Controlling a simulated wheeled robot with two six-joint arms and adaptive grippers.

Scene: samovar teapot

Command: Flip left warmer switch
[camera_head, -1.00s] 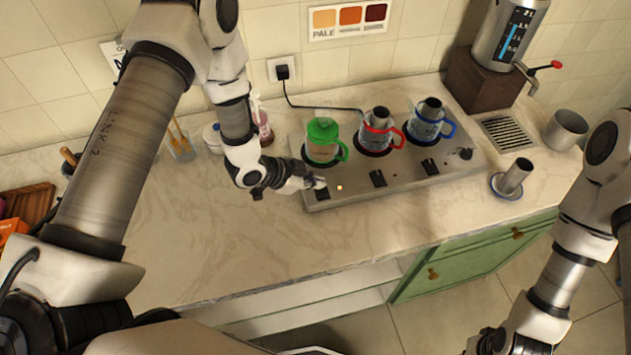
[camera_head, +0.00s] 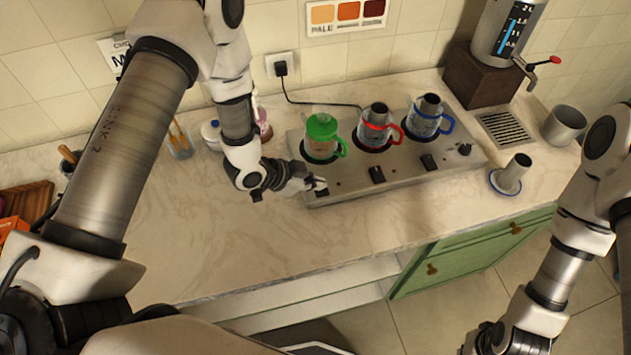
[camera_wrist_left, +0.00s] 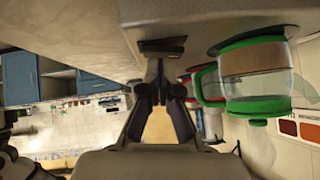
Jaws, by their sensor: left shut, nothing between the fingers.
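The grey warmer plate (camera_head: 400,177) lies on the counter with several dark switches along its front. The left warmer switch (camera_head: 321,193) is at its front left corner, partly hidden by my left gripper (camera_head: 318,184). My left gripper is shut and empty, its tips at or very close to that switch. In the left wrist view the closed tips (camera_wrist_left: 160,62) point at the dark switch (camera_wrist_left: 162,45); I cannot tell whether they touch. The small indicator beside the switch looks unlit. My right gripper's fingers are out of view.
A glass pot with a green lid (camera_head: 321,127) stands on the left burner, close to my left gripper. A red-handled pot (camera_head: 374,124) and a blue-handled pot (camera_head: 428,118) stand on the other burners. The counter in front (camera_head: 230,240) is clear.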

